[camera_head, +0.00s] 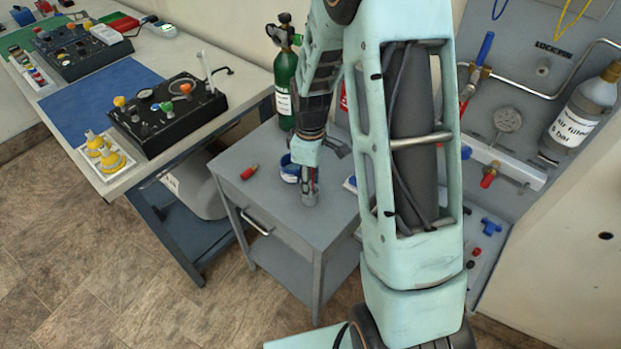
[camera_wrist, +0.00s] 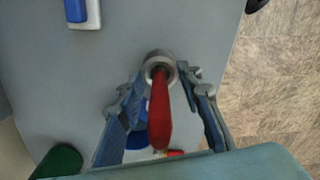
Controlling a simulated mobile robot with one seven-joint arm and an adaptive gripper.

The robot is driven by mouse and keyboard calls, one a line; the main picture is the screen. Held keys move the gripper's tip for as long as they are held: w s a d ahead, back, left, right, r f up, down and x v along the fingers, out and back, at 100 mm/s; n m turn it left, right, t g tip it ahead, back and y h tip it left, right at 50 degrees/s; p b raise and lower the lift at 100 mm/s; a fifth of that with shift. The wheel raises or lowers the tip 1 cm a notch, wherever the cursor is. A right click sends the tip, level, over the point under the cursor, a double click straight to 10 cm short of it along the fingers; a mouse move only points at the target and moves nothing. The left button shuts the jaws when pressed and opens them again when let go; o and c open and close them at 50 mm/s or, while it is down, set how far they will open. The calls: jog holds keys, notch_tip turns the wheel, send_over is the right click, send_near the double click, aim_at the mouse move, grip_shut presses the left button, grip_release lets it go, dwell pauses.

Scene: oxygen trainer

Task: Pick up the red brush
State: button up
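The red brush shows in the wrist view as a red handle (camera_wrist: 160,115) rising toward the camera from a round grey metal end (camera_wrist: 158,64). In the head view its grey end (camera_head: 309,199) is on the small grey table (camera_head: 260,205); most of the handle is hidden by my gripper. My gripper (camera_wrist: 160,78) is open. Its two fingers are on either side of the brush, with a visible gap on both sides of the handle. In the head view my gripper (camera_head: 310,178) points down above the table.
A blue round item (camera_head: 290,170) stands close behind my gripper. A small red item (camera_head: 249,172) lies to its left. A green bottle (camera_head: 285,88) stands at the table's back. In the wrist view a white-and-blue item (camera_wrist: 84,14) lies at the upper left. The table's front is clear.

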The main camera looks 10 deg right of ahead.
grip_shut()
jog(key=shift+r, duration=0.15)
jog(key=shift+r+p, duration=0.5)
jog(key=shift+r, duration=0.1)
notch_tip(320, 180, up, 2)
jog(key=shift+r+p, duration=0.15)
jog(key=shift+p, duration=0.65)
jog(key=s+a+r+p, duration=0.2)
jog(key=s+r+p, duration=0.1)
jog(key=s, duration=0.3)
jog(key=s+a+r+p, duration=0.3)
jog(key=s+r, duration=0.3)
jog(key=shift+s+a+r, duration=0.15)
jog(key=shift+s+a, duration=0.2)
jog(key=shift+s, duration=0.05)
